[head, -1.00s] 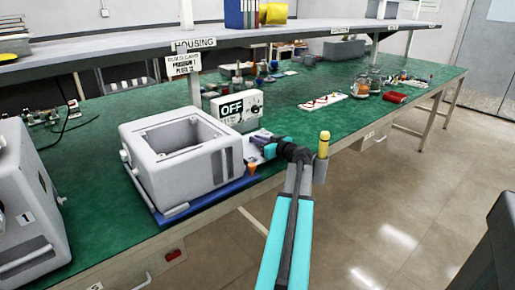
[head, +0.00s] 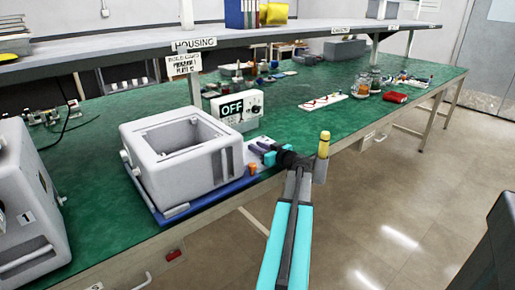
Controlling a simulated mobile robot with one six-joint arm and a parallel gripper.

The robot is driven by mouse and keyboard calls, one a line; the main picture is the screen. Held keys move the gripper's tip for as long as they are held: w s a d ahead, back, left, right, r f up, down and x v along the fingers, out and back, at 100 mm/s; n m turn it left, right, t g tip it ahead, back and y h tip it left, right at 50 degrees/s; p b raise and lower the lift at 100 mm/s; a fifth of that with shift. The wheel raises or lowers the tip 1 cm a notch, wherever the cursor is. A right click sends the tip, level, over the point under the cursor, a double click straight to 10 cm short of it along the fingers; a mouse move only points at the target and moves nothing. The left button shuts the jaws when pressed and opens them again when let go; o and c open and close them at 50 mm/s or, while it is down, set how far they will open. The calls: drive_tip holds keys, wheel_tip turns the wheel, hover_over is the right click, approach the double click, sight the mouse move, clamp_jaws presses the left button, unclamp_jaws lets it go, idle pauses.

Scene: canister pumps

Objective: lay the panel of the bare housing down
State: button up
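The bare grey housing (head: 150,160) stands on a blue base (head: 215,199) at the bench's near edge. Its top is an open rectangular recess, and no number shows on it. I cannot make out a separate panel on it. My gripper (head: 259,149) is just right of the housing, low over a pale flat piece (head: 250,157) beside it. Its fingers look parted, with nothing visible between them. Whether it touches the pale piece cannot be told.
A second housing marked 1 (head: 30,245) stands at the left. An OFF box (head: 237,108) is close behind my gripper. An orange knob (head: 252,169) sits on the base's right corner. Jars (head: 362,83), a white tray (head: 323,102) and a red item (head: 395,97) lie farther right.

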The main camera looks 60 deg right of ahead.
drive_tip(key=shift+s, duration=0.2)
drive_tip(key=v, duration=1.1)
drive_tip(key=shift+s+a+b, duration=0.2)
drive_tip(key=shift+s+b, duration=0.05)
drive_tip(key=shift+b, duration=0.1)
drive_tip(key=shift+s, duration=0.15)
